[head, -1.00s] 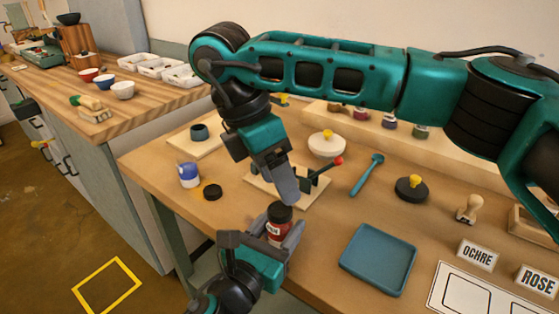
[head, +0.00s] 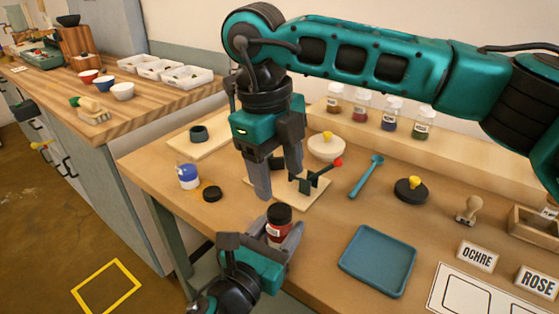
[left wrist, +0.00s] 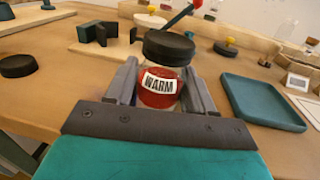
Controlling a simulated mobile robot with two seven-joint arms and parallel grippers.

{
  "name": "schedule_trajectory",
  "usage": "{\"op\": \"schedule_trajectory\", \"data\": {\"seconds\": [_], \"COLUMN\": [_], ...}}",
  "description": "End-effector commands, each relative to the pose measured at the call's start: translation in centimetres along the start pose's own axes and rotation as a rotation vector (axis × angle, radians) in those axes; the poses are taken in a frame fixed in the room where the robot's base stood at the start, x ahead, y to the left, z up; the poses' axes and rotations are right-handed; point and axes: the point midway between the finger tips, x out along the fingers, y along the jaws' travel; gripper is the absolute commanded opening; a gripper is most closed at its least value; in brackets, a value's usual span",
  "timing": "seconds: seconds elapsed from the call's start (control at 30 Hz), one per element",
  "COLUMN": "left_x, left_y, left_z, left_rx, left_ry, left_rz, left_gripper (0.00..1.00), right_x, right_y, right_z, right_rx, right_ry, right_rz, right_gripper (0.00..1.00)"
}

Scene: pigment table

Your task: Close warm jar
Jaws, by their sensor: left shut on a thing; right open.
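The warm jar (head: 277,231) holds red pigment and carries a label reading WARM in the left wrist view (left wrist: 160,86). A black lid (head: 279,212) sits on top of it; I cannot tell whether it is tight. My left gripper (head: 270,238) is shut around the jar's body and holds it upright near the table's front edge. My right gripper (head: 276,180) is open and empty, pointing down above and behind the jar, clear of the lid.
A loose black lid (head: 212,194) and a blue-pigment jar (head: 188,176) lie to the left. A board with a red-knobbed lever (head: 318,180) stands behind. A blue tray (head: 378,261) is at right, with a blue spoon (head: 366,177) behind it.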

Motion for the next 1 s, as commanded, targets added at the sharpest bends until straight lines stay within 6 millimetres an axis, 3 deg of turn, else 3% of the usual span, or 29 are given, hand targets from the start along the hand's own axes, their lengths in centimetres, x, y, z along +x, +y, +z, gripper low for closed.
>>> {"op": "schedule_trajectory", "data": {"seconds": [0.4, 0.6, 0.8, 1.0], "left_x": [0.0, 0.0, 0.0, 0.0], "left_y": [0.0, 0.0, 0.0, 0.0], "left_z": [0.0, 0.0, 0.0, 0.0], "left_rx": [0.000, 0.000, 0.000, 0.000], "left_ry": [0.001, 0.001, 0.001, 0.001], "left_rz": [0.000, 0.000, 0.000, 0.000], "left_gripper": [0.00, 0.00, 0.00, 0.00], "right_x": [-0.9, -1.2, -1.3, -1.4], "right_y": [-0.1, -0.1, -0.1, -0.1], "right_z": [-0.3, -0.4, -0.4, -0.4], "right_rx": [-0.806, -1.105, -1.248, -1.271], "right_ry": [-0.087, -0.122, -0.140, -0.142], "right_rz": [0.017, 0.006, -0.004, -0.006], "right_gripper": [0.63, 0.63, 0.63, 0.63]}}
